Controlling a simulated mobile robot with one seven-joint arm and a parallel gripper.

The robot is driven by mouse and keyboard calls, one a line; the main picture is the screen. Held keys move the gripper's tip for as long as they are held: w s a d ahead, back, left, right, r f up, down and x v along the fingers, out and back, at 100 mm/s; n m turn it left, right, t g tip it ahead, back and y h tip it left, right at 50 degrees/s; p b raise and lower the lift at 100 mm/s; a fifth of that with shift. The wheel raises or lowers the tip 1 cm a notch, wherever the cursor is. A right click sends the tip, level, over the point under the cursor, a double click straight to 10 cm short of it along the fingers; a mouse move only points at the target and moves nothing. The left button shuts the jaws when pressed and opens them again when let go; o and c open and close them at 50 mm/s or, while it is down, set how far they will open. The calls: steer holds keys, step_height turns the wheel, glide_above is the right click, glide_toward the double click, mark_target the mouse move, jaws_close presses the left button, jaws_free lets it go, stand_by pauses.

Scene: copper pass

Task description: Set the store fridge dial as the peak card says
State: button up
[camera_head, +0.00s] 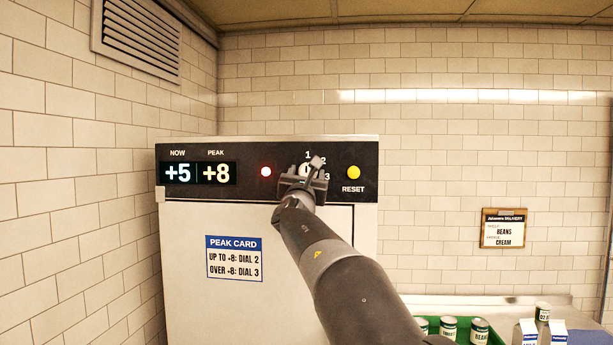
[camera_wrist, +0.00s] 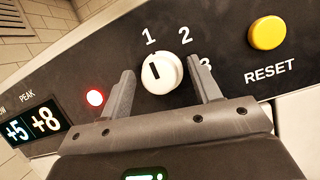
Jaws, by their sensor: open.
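The white fridge dial (camera_wrist: 163,74) has positions 1, 2 and 3 printed around it. Its black mark appears to point towards 1. My gripper (camera_wrist: 160,66) is open, with one finger on each side of the dial and visible gaps to it. In the head view my gripper (camera_head: 304,175) covers much of the dial. The peak card (camera_head: 234,259) on the fridge door reads up to +8: dial 2, over +8: dial 3. The peak display (camera_head: 216,173) reads +8, and the now display (camera_head: 178,174) reads +5.
A yellow reset button (camera_head: 353,172) is right of the dial; a lit red lamp (camera_head: 266,171) is left of it. A green crate (camera_head: 462,327) with cans and several white cartons stand at lower right. A delivery clipboard (camera_head: 503,228) hangs on the tiled wall.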

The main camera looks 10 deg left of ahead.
steer(key=c, duration=0.8)
steer(key=shift+s+a, duration=0.1)
steer(key=shift+c, duration=0.2)
